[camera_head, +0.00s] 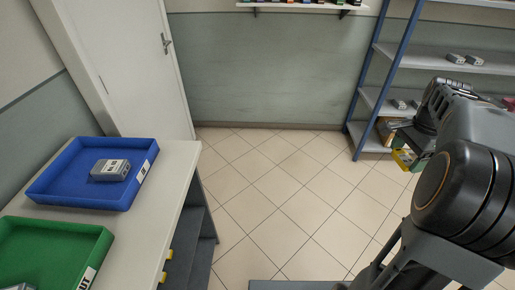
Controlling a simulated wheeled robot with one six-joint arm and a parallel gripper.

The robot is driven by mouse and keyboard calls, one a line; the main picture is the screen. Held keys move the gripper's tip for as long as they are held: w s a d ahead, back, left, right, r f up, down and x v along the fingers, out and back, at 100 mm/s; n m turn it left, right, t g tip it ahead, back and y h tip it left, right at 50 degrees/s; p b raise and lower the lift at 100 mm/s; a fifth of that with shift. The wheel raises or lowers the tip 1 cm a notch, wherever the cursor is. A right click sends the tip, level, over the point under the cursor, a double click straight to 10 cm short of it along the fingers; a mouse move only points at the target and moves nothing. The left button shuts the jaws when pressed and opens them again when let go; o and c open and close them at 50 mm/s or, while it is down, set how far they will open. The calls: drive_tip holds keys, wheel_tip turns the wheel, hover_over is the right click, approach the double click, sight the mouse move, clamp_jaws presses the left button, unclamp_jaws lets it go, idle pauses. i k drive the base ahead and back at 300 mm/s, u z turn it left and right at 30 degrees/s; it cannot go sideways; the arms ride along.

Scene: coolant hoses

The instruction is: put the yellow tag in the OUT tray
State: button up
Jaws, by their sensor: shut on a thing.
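My gripper (410,148) is at the right of the view, in front of the blue-framed shelf. It is shut on a small yellow thing, which looks like the yellow tag (402,159). The tag hangs clear of the floor, and part of it is hidden by the fingers. The green tray (98,254) is on the bench at the lower left, far from my gripper. The end of its label reads "UT", so it looks like the OUT tray.
A blue tray (145,160) with a grey labelled block (110,170) stands behind the green tray on the pale bench (178,190). Yellow knobs (168,255) stick out from the bench side. Shelves (435,57) with grey blocks stand at the right. The tiled floor (270,190) between is clear.

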sight(56, 256)
drive_tip(key=i, duration=0.65)
drive_tip(key=u, duration=3.4)
drive_tip(key=i, duration=0.5)
drive_tip(key=z, duration=0.05)
